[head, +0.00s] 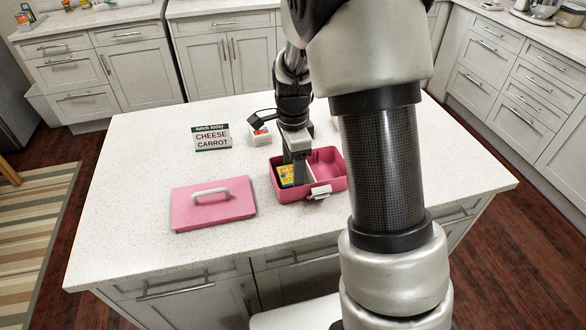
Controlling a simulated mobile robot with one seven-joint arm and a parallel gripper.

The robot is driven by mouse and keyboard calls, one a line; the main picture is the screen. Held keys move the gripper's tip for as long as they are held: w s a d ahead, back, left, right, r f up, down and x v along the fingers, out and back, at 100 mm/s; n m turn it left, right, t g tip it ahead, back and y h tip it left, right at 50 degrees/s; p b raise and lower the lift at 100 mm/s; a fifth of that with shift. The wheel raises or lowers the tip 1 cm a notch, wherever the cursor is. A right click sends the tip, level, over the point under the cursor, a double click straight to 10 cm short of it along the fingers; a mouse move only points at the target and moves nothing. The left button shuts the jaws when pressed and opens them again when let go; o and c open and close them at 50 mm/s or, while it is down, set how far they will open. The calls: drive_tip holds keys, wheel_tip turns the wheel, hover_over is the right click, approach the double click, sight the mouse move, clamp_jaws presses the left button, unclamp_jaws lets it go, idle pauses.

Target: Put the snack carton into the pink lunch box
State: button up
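The pink lunch box (290,195) stands open on the counter, with a pale divider and a white latch at its front. A yellow carton with blue marks (285,175) is in its left compartment. It may be the snack carton; its print is too small to read. My gripper (300,174) points down into the box, just right of the yellow carton. Its fingertips are partly hidden, so I cannot tell whether it is open or touches the carton. The right compartment looks empty where visible.
The pink lid (213,212) with a white handle lies left of the box. A sign (212,138) reading "CHEESE CARROT" stands behind it. A small white and red item (260,136) sits behind the box.

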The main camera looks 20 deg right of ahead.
wheel_tip(320, 180, up, 12)
drive_tip(key=p, duration=0.1)
drive_tip(key=s+r+n+t, duration=0.2)
drive_tip(key=s+r+n, duration=0.3)
drive_tip(key=s+n, duration=0.4)
drive_tip(key=s+a+r+n+t, duration=0.1)
drive_tip(key=s+r+n+t, duration=0.2)
drive_tip(key=s+r+n, duration=0.2)
drive_tip(key=s+n, duration=0.3)
drive_tip(key=s, duration=0.4)
drive_tip(key=shift+r+n+t, duration=0.15)
drive_tip(key=shift+n+t, duration=0.15)
drive_tip(key=shift+n, duration=0.1)
